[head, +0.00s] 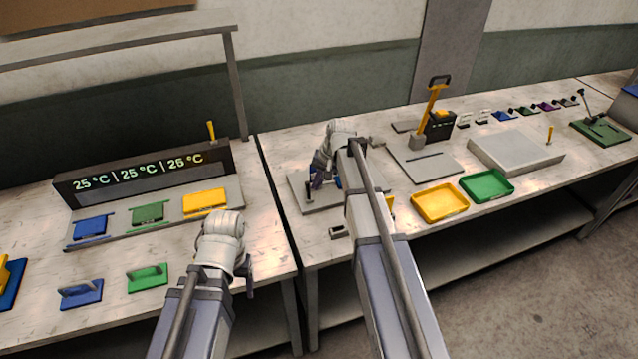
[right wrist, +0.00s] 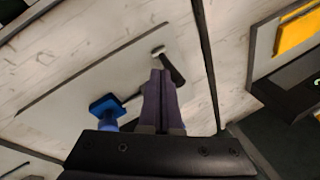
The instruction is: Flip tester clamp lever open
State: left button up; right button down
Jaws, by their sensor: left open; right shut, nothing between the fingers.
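My right gripper (head: 317,181) is over a grey plate (head: 330,207) on the middle bench. In the right wrist view its two dark fingers (right wrist: 163,78) are together with nothing between them. A short dark lever (right wrist: 172,67) with a pale end lies just beyond and to the right of the fingertips. It looks close to them; I cannot tell whether they touch. A blue block-like part (right wrist: 108,106) sits left of the fingers on the same plate. The arm hides much of this fixture in the head view. My left gripper (head: 249,284) is open and empty near the left bench's front edge.
A second black lever stands on a green base (head: 602,131) at far right. Yellow (head: 440,203) and green (head: 487,186) trays lie right of my right arm. A temperature display unit (head: 145,175) stands on the left bench. Blue and green handled blocks lie before it.

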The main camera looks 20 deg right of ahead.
jog(key=shift+r, duration=0.1)
jog(key=shift+r+p, duration=0.65)
jog(key=shift+p, duration=0.05)
jog(key=shift+s+d+r, duration=0.1)
jog(key=shift+s+d, duration=0.05)
